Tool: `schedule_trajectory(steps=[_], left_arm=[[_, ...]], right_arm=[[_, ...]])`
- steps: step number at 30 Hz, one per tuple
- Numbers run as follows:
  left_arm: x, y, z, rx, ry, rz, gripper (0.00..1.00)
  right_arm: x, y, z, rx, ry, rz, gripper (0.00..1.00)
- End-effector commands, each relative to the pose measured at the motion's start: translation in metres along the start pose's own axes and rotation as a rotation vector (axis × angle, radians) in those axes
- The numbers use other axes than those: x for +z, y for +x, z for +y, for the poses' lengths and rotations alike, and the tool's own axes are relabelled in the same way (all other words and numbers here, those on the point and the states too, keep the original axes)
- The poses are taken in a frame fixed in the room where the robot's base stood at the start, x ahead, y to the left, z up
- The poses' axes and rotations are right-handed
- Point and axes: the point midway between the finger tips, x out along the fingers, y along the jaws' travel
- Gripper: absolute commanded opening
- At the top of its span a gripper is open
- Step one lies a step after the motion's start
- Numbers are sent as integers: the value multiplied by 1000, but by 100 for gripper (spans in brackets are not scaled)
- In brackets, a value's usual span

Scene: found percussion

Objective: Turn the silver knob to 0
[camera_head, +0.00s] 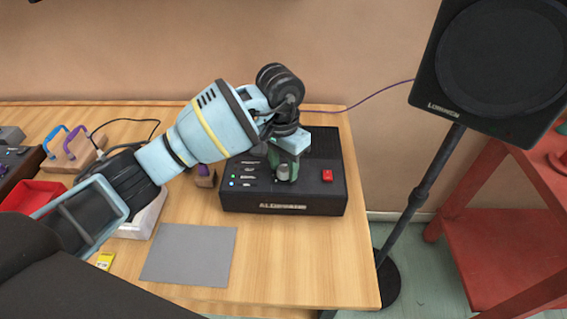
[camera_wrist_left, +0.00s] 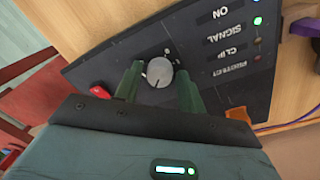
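The silver knob (camera_head: 283,172) is on the sloped top of the black amplifier box (camera_head: 310,205). In the left wrist view the knob (camera_wrist_left: 160,73) shows from above with a small dark mark on its face; the scale around it is too small to read. My left gripper (camera_head: 285,160) reaches down over the box from the left. Its two green fingers (camera_wrist_left: 159,82) stand on either side of the knob, with a visible gap to it on both sides, so it is open and not gripping. My right gripper is not in view.
A red switch (camera_head: 327,176) sits right of the knob; lit indicators (camera_head: 234,180) are at its left. A grey mat (camera_head: 190,254) lies in front. A red tray (camera_head: 36,196) is at the left. A speaker (camera_head: 500,55) stands on the right. The table's right front is clear.

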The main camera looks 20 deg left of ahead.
Motion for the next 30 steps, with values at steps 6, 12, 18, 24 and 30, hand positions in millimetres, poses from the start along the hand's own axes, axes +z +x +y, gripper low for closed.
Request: schedule_trajectory(steps=[6,12,18,24,30], left_arm=[[0,0,0,0,0,0,10],[0,0,0,0,-8,0,5],[0,0,-1,-2,-64,3,5],[1,0,-1,-2,-193,8,5],[1,0,-1,-2,-374,17,5]], right_arm=[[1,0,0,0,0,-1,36],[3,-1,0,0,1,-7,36],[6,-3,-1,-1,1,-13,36],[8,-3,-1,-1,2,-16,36],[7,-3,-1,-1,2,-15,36]])
